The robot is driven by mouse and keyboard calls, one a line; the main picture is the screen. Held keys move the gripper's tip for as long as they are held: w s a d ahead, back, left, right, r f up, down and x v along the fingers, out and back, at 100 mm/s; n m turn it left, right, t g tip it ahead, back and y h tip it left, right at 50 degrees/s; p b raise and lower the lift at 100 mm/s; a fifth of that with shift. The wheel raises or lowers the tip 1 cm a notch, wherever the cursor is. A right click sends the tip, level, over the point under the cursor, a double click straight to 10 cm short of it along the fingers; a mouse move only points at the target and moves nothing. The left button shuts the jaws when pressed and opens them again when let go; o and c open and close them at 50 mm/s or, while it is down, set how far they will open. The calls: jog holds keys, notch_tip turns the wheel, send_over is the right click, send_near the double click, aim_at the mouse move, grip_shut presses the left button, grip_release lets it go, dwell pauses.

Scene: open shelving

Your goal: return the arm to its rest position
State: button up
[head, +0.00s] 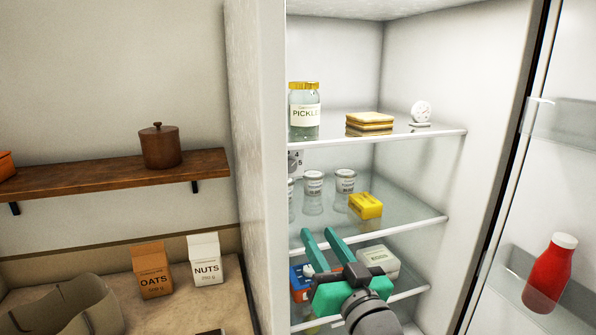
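My gripper (322,246) shows at the lower middle, with two teal fingers pointing up and into the open fridge. The fingers are spread apart, and I see nothing held between them. They appear in front of the lower glass shelves. My dark grey wrist and arm enter from the bottom edge. A yellow box (366,206) lies on the middle shelf, to the upper right of the fingertips and apart from them in the picture. Behind the gripper, a blue and red box (300,283) and a pale green-white box (379,259) are partly hidden.
The upper shelf (440,133) holds a pickle jar (305,110), a sandwich (369,122) and a white dial (421,112). Small jars (345,182) stand on the middle shelf. The open door holds a red bottle (550,274). At left, oats (153,271) and nuts (205,259) stand on a counter.

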jog(key=s+a+f+m+g+h, duration=0.1)
jog(key=s+f+m+h, duration=0.35)
jog(key=f, duration=1.15)
jog(key=s+f+m+h, duration=0.15)
jog(key=s+f, duration=0.55)
jog(key=f, duration=0.9)
jog(key=s+a+f+n, duration=0.1)
jog(key=s+f, duration=0.2)
jog(key=s, duration=0.6)
jog(key=s+a+f+n+g, duration=0.1)
jog(key=s+f+n, duration=0.1)
jog(key=s, duration=0.8)
jog(key=s+a+f+n+g, duration=0.1)
jog(key=s+f, duration=0.3)
jog(key=s, duration=0.6)
jog(key=shift+s+a, duration=0.2)
jog(key=shift+a, duration=0.25)
